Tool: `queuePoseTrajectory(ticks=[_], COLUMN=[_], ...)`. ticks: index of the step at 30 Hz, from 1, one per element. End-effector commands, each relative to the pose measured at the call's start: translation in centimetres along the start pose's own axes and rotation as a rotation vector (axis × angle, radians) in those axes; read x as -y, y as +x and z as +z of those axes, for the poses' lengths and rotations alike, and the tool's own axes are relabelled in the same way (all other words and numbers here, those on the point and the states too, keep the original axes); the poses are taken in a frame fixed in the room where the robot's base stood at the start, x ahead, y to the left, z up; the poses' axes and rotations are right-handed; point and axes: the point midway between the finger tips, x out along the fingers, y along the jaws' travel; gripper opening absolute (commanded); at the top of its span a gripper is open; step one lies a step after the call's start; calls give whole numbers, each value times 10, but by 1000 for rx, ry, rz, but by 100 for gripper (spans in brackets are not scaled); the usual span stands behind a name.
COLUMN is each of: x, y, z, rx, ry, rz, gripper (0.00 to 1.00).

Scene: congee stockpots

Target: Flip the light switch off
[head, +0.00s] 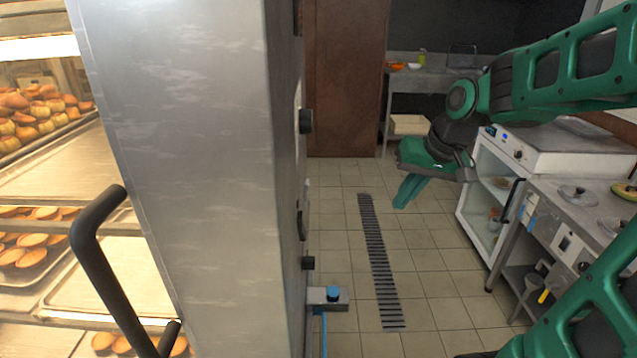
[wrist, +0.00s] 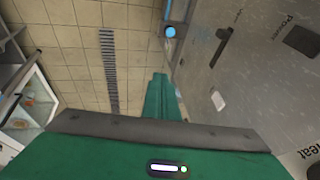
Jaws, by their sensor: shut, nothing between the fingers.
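My gripper (head: 407,192) is green and shut, with nothing held. It hangs over the tiled floor, right of the tall metal oven cabinet (head: 178,160) and apart from it. In the wrist view, the fingers (wrist: 160,82) point beside the cabinet's control face (wrist: 255,75). A small white piece (wrist: 218,101) on that face may be the light switch, but its label is not readable. In the head view, the control face is almost edge-on, and no switch can be made out there.
Black knobs (head: 306,122) and a bracket with a blue knob (head: 333,293) stick out from the cabinet. Bread fills the lit racks at left. A glass-front cabinet (head: 494,180) and counter stand at right. Floor around the drain grate (head: 378,260) is clear.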

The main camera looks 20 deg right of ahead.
Motion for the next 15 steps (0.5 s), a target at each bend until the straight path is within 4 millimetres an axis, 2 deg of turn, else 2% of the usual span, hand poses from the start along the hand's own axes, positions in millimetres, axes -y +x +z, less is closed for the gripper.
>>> queuePoseTrajectory(ticks=[1,3,6,10,15], x=[19,46,76,94,95], y=[5,8,9,8,7], z=[-23,-48,-72,-85,-86], rx=[-28,-67,-103,-124,-127], ry=[-24,-51,-77,-90,-91], rz=[-51,-125,-208,-262,-269], gripper=[0,0,0,0,0])
